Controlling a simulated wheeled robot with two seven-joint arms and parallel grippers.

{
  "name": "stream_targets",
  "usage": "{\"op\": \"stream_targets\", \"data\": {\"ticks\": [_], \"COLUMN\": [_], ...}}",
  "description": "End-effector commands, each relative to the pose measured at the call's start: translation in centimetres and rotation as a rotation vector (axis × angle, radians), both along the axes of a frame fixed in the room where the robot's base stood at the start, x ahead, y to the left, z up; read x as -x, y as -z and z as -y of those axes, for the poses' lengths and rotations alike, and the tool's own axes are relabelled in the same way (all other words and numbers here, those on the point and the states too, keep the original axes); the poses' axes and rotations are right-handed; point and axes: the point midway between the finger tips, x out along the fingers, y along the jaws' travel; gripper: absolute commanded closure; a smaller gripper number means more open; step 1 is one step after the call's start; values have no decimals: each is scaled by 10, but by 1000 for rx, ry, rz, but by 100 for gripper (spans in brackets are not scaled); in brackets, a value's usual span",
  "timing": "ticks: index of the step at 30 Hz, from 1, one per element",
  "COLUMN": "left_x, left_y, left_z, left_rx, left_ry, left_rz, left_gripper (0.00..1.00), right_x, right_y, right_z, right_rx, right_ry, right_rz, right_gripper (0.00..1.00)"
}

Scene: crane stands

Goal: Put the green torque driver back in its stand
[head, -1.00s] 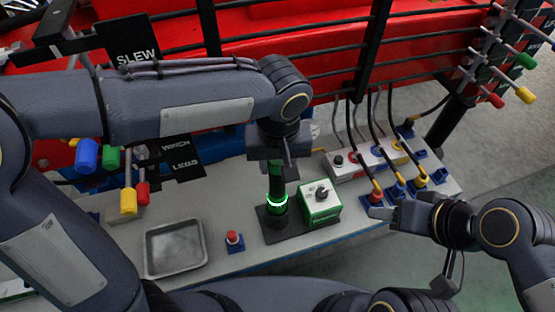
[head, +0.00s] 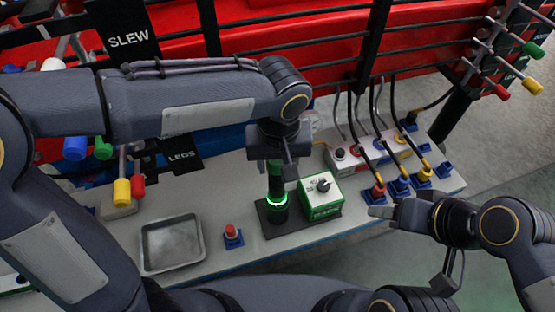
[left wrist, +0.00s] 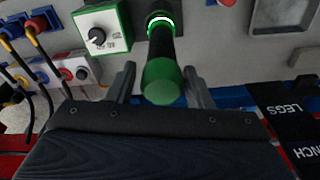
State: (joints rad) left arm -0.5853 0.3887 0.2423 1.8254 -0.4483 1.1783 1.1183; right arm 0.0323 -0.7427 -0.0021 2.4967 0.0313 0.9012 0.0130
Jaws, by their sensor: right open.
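The green torque driver (head: 275,185), green and black, stands upright in its stand (head: 267,230), a dark base with a glowing green ring around the driver's lower part. My left gripper (head: 277,150) is above it at its top end. In the left wrist view the driver's green end (left wrist: 163,84) lies between the two spread fingers (left wrist: 160,85), with gaps on both sides. My left gripper is open and does not hold it. My right gripper (head: 385,212) is open and empty at the bench's front edge, near the blue sockets.
A green and white box with a knob (head: 321,196) is beside the stand. A red button on a blue base (head: 233,236) and an empty metal tray (head: 172,243) are to the left. Cabled plugs (head: 378,191) stand at the right. Coloured levers (head: 122,190) hang at the left.

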Motion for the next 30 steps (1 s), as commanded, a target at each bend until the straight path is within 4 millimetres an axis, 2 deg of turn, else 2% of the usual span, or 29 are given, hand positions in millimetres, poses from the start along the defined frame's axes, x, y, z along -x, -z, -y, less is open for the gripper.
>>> {"op": "stream_targets", "data": {"ticks": [1,3,4,17,30], "left_x": [0,0,0,1,3], "left_y": [-1,0,0,0,-33], "left_z": [0,0,0,0,0], "left_rx": [0,0,0,-3,-2], "left_ry": [0,1,1,0,1], "left_rz": [0,0,0,-3,-1], "left_gripper": [46,37,37,37,37], "right_x": [0,0,0,0,0], "right_y": [-1,-1,-1,-1,-27], "right_z": [0,0,0,0,0], "right_rx": [0,0,0,0,0], "right_ry": [0,0,0,0,0], "right_rz": [0,0,0,0,0], "right_gripper": [55,55,55,55,55]}}
